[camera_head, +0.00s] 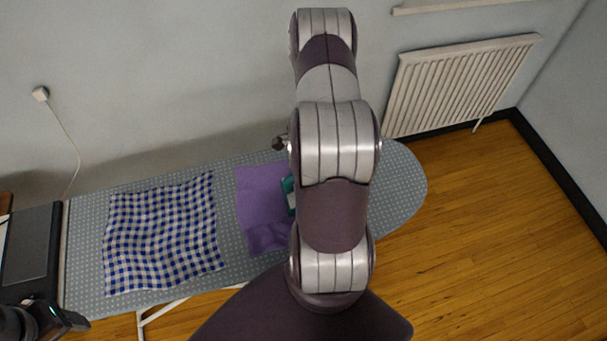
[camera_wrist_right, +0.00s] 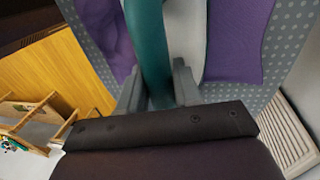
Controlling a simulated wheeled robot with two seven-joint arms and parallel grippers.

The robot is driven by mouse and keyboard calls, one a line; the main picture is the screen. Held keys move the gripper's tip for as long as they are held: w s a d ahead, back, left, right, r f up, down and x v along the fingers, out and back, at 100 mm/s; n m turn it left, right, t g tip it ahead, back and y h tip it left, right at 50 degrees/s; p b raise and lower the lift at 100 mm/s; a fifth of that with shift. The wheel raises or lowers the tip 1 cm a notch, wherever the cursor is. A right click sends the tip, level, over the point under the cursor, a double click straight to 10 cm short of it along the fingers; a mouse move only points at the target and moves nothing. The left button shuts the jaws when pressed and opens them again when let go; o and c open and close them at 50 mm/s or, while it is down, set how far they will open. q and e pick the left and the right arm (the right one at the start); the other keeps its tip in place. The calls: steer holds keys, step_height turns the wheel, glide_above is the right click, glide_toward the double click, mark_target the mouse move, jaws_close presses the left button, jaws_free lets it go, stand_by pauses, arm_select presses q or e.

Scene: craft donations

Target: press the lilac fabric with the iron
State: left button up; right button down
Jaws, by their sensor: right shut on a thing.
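The lilac fabric (camera_head: 260,207) lies on the grey dotted ironing board (camera_head: 402,185), with folds at its near end. The iron (camera_head: 288,195) shows only as a teal and pale bit at the fabric's right side in the head view; my right arm hides the rest. In the right wrist view, my right gripper (camera_wrist_right: 158,92) is shut on the iron's teal handle (camera_wrist_right: 150,45). The lilac fabric (camera_wrist_right: 237,38) shows on both sides of the iron. Whether the iron touches it is unclear. My left gripper (camera_head: 55,320) is at the bottom left; its jaws are unclear.
A blue-and-white checked cloth (camera_head: 162,235) lies on the board left of the lilac fabric. A dark flat unit (camera_head: 28,250) stands at the board's left end. A wall socket with a cord (camera_head: 41,94) and a radiator (camera_head: 455,85) are behind. Wooden floor is clear at right.

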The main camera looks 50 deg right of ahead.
steer(key=shift+s+d+b, duration=0.1)
steer(key=shift+s+d, duration=0.45)
steer(key=shift+d, duration=0.3)
steer(key=shift+s+d+b, duration=0.1)
steer(key=shift+s+d, duration=0.4)
steer(key=shift+d, duration=0.4)
steer(key=shift+s+d+b, duration=0.1)
steer(key=shift+s+d, duration=0.45)
steer(key=shift+d, duration=0.3)
steer(key=p+v, duration=0.2)
steer(key=shift+r, duration=0.4)
steer(key=shift+s+a+f, duration=0.1)
steer(key=shift+a+f, duration=0.05)
